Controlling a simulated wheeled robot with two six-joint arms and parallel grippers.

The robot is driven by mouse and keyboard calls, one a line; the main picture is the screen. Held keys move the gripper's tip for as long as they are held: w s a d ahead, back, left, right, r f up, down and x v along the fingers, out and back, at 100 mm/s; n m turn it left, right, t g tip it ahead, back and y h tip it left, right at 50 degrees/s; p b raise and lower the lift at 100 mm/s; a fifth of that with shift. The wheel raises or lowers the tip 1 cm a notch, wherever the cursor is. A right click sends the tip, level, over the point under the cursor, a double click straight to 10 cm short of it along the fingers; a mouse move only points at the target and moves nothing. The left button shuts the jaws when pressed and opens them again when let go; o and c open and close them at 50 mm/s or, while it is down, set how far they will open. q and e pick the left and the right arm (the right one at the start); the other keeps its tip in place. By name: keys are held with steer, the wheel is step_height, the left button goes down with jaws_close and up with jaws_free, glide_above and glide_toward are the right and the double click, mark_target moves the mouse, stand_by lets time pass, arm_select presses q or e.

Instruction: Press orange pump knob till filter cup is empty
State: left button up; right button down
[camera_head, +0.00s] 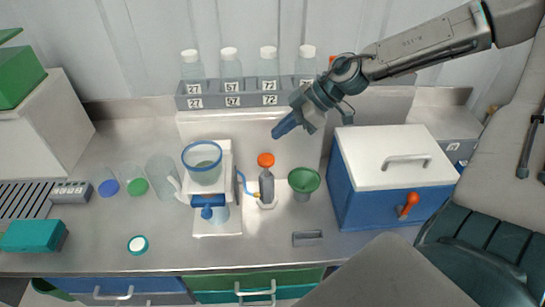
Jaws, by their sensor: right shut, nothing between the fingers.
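The orange pump knob (266,159) tops a dark grey pump (267,185) at the middle of the bench. The filter cup (202,176) is clear with a blue rim and stands on a white stand to the left of the pump. Pale greenish liquid seems to show inside it; its exact level is hard to tell. A clear vessel with a blue fitting sits below the cup. My right gripper (278,132) is shut and empty, above and slightly right of the knob, apart from it. My left gripper is not in view.
A green funnel (304,181) stands just right of the pump. A blue box with a white lid (391,160) stands farther right. A grey rack (250,94) holds capped bottles behind. Clear vessels and a blue cap (109,188) are at left. The front bench is mostly clear.

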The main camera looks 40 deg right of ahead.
mark_target(261, 158)
steer(key=b+x, duration=0.3)
steer(key=shift+f, duration=0.3)
step_height(261, 158, down, 2)
steer(key=shift+a+f+b, duration=0.1)
steer(key=shift+b, duration=0.65)
steer(key=shift+f, duration=0.7)
steer(key=shift+b, duration=0.3)
